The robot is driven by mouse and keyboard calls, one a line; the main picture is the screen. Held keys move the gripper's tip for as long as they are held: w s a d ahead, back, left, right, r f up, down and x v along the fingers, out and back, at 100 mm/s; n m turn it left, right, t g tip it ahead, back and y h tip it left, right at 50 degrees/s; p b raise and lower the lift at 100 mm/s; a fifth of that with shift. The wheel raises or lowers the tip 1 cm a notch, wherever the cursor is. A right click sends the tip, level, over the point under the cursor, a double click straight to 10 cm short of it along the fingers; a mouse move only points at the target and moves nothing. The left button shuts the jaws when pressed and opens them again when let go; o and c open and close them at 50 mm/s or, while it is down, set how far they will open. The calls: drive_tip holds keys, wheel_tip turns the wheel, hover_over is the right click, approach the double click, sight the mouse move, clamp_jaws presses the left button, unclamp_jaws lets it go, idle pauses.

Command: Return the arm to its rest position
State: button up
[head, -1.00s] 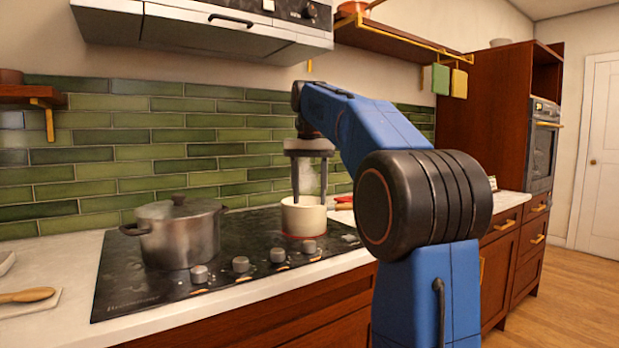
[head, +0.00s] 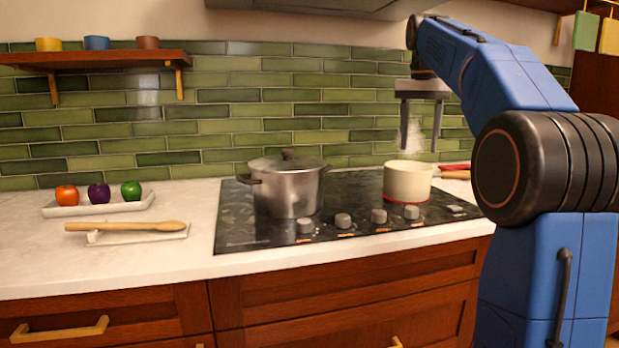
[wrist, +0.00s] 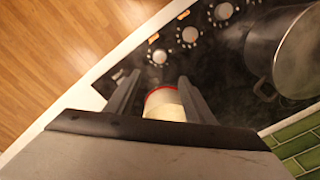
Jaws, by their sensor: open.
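My arm reaches up and over the cooktop in the head view, its wrist bent so my gripper (head: 419,148) points down. The gripper's two dark fingers are apart and empty. They hang just above a small cream saucepan (head: 408,182), which stands upright on a burner with a red glowing ring. Faint steam rises between the fingers. In the wrist view, the saucepan (wrist: 163,103) shows between the spread fingers of my gripper (wrist: 158,88), partly hidden by the gripper body.
A lidded steel pot (head: 288,190) stands left on the black cooktop (head: 250,228). A wooden spoon (head: 125,226) and a white tray (head: 100,206) with three colored items lie on the counter. A shelf (head: 95,62) with three cups hangs on the left; a range hood (head: 320,8) is above.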

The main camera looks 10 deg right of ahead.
drive_tip(key=s+a+f+n+t, duration=0.1)
drive_tip(key=s+a+f, duration=0.4)
drive_tip(key=s+f, duration=0.5)
drive_tip(key=s+a+f+n+t, duration=0.2)
drive_tip(key=s+a+f+n, duration=0.2)
drive_tip(key=s+f, duration=0.6)
drive_tip(key=s+a+f+n+t, duration=0.1)
drive_tip(key=s+a+f+n, duration=0.2)
drive_tip(key=f, duration=1.4)
drive_tip(key=s+a, duration=0.4)
drive_tip(key=s, duration=0.3)
drive_tip(key=shift+s+f+t, duration=0.2)
drive_tip(key=shift+t, duration=0.2)
